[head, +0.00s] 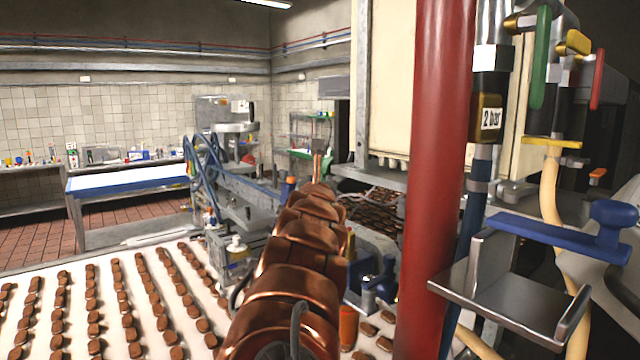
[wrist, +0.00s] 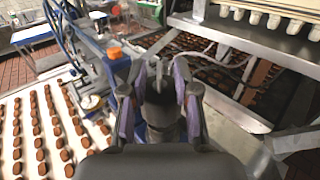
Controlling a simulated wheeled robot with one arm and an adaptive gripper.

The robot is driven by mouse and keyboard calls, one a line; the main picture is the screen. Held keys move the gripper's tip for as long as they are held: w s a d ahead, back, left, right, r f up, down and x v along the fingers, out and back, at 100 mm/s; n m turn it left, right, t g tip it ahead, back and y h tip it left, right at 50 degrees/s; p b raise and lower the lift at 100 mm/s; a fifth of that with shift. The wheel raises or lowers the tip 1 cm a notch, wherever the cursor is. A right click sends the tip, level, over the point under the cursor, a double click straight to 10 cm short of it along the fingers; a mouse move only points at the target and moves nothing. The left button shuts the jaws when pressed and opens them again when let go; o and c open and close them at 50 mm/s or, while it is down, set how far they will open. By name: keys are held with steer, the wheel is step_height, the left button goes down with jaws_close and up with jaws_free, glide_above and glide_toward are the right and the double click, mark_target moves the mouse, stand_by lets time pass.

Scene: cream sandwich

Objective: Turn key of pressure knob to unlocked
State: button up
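My gripper (wrist: 157,82) shows in the wrist view with its two purple-padded fingers spread apart. A dark grey part sits between the fingers in the picture; I cannot tell whether it is part of my gripper or of the machine. I see no grip on anything. In the head view my copper arm reaches toward the machine and hides most of the gripper. I cannot clearly make out the pressure knob or its key. A box marked "2 bar" (head: 488,119) is on a pipe at the right. An orange cap (wrist: 113,53) is left of my gripper in the wrist view.
A red post (head: 440,150) stands right of my arm. A metal bracket (head: 510,300) and blue lever (head: 560,238) are further right. A white conveyor (head: 40,268) with rows of brown biscuits lies left. A metal shelf (wrist: 255,50) is at the wrist view's upper right.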

steer(key=shift+c, duration=0.4)
jaws_close()
steer(key=shift+f, duration=0.1)
